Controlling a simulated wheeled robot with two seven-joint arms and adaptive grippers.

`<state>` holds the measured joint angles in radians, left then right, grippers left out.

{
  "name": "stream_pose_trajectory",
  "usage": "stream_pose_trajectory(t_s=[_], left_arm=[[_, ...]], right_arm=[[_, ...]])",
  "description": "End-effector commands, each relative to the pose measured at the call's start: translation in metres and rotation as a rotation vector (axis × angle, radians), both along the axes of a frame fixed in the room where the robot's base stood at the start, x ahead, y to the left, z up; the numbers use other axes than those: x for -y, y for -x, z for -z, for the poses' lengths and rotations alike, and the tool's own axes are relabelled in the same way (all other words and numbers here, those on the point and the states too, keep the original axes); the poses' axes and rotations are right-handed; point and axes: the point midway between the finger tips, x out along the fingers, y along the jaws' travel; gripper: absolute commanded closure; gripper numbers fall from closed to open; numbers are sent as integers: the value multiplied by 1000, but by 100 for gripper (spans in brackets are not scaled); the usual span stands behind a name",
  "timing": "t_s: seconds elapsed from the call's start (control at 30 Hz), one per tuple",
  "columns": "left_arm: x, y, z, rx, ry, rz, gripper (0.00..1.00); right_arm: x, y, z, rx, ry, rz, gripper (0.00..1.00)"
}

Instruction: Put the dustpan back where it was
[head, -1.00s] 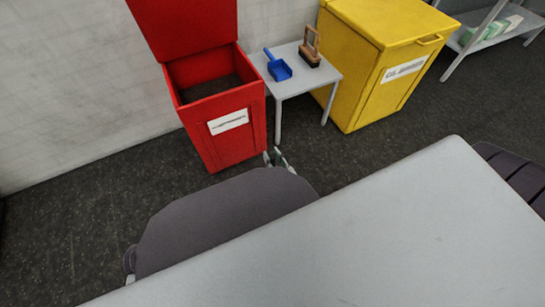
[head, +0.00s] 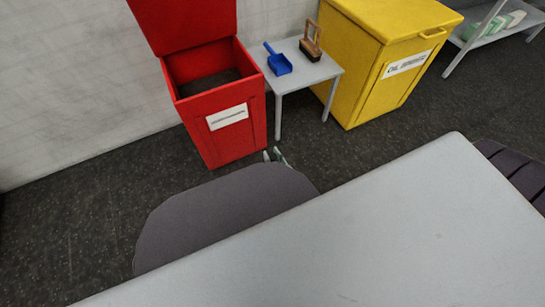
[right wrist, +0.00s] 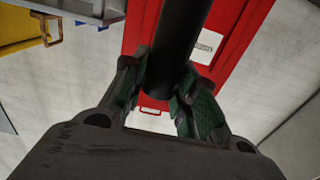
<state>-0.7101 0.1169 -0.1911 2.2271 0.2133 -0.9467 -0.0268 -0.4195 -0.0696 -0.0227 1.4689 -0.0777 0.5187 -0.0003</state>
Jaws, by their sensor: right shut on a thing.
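A blue dustpan (head: 278,62) with a short handle lies on a small grey table (head: 315,73) in the head view, beside a wooden brush (head: 310,45). My right gripper (head: 273,155) shows only as fingertips past the chair, low in front of the red bin. In the right wrist view my right gripper (right wrist: 172,80) is shut on a dark round bar (right wrist: 181,30) that runs between the fingers. What the bar belongs to cannot be told, and it does not stand out in the head view. My left gripper is not in view.
A red bin (head: 237,138) with a raised lid stands left of the small table; a yellow bin (head: 370,88) stands right. A chair back (head: 225,210) and a large grey table (head: 360,240) fill the foreground. Shelves (head: 490,40) stand far right. Floor at left is clear.

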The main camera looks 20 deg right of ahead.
Motion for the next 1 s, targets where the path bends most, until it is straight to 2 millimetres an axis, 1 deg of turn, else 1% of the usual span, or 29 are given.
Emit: stream_pose_trajectory(t_s=[0.03, 0.17, 0.2, 0.33, 0.8, 1.0], left_arm=[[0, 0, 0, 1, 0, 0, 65], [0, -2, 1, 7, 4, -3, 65], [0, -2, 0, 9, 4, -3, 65], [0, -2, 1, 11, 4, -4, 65], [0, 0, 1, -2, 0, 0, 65], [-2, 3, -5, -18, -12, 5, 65]], right_arm=[[0, -2, -3, 9, -3, 0, 100], [0, -2, -1, 9, -2, 0, 100], [0, 0, 3, -1, 0, 0, 66], [0, 0, 3, -1, 0, 0, 50], [0, 0, -1, 0, 0, 0, 50], [1, 14, -1, -2, 0, 0, 50]])
